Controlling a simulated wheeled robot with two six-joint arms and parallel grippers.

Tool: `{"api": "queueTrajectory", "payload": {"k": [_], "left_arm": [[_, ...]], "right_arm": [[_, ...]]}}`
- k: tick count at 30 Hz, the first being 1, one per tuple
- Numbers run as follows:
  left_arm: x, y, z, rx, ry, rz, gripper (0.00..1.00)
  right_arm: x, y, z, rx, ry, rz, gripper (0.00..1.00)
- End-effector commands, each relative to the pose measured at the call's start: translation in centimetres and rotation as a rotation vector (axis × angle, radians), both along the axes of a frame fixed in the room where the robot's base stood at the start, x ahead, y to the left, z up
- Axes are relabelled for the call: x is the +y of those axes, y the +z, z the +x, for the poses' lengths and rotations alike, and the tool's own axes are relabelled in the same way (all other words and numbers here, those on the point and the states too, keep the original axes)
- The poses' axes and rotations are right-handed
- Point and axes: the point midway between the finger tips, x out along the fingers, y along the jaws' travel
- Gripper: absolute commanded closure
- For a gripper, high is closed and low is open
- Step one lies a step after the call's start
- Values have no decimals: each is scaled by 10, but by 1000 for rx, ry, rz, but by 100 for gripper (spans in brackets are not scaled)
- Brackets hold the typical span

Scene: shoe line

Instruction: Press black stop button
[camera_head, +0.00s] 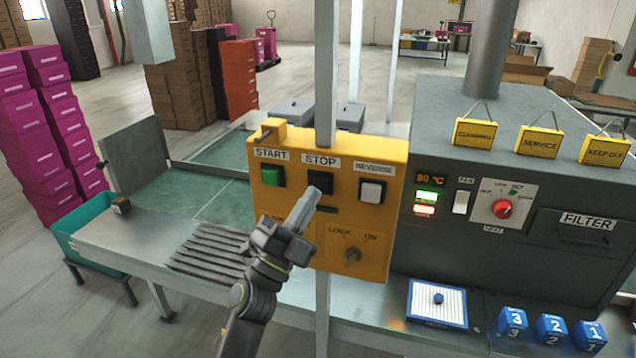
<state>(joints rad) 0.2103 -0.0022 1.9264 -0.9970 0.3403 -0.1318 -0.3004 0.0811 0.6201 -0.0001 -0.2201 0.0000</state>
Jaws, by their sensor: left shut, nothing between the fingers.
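The black stop button (320,182) sits under the STOP label on the yellow control box (395,232). The green start button (271,176) is to its left and the white reverse button (371,191) to its right. My left gripper (310,194) is shut and empty, its tip overlapping the lower edge of the black button in the picture. I cannot tell whether it touches the button or how far in the button is. My right gripper does not show.
A lock knob (352,255) is low on the box. A grey post (326,70) rises behind it. The grey machine (548,215) stands at the right, with blue numbered blocks (552,328) and a white tray (437,318) before it. A teal bin (88,240) is at the left.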

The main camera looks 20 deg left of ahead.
Motion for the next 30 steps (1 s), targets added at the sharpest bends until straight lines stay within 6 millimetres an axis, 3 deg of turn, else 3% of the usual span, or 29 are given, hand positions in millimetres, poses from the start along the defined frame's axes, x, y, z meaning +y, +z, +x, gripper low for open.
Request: {"api": "queueTrajectory", "payload": {"k": [11,24,30], "left_arm": [[0,1,-4,-1,-1,-1,100],[1,2,-44,1,-1,-2,100],[2,1,-53,-2,-1,0,100]], "right_arm": [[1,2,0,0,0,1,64],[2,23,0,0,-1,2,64],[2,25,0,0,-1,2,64]]}}
